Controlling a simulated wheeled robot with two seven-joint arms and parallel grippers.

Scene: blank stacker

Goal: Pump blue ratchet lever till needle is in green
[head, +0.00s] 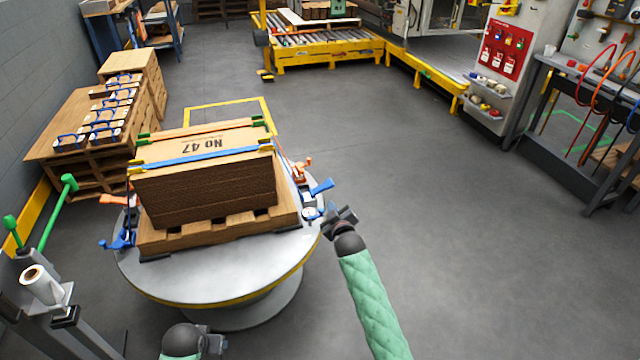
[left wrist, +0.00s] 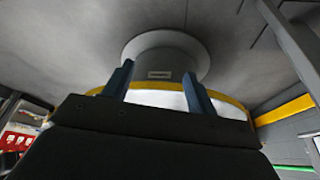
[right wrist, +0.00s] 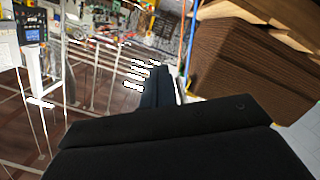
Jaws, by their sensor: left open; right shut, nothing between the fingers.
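A blue ratchet lever (head: 322,186) sticks out from the right side of the strapped stack, with a small round white gauge (head: 309,213) just below it. The needle is too small to read. My right gripper (head: 342,214) is beside the gauge and below the lever, apparently apart from the lever. Its fingers are shut and empty in the right wrist view (right wrist: 157,88). A second blue ratchet (head: 120,240) is at the stack's left side. My left gripper (head: 214,344) is low at the table's front; its fingers stand apart and empty in the left wrist view (left wrist: 158,85).
The stack (head: 205,190), marked No 47, stands on a wooden pallet (head: 220,229) on a round grey turntable (head: 210,277). Blue and orange straps cross it. Green-handled levers (head: 57,205) and a white roll (head: 38,282) are at left. The floor to the right is clear.

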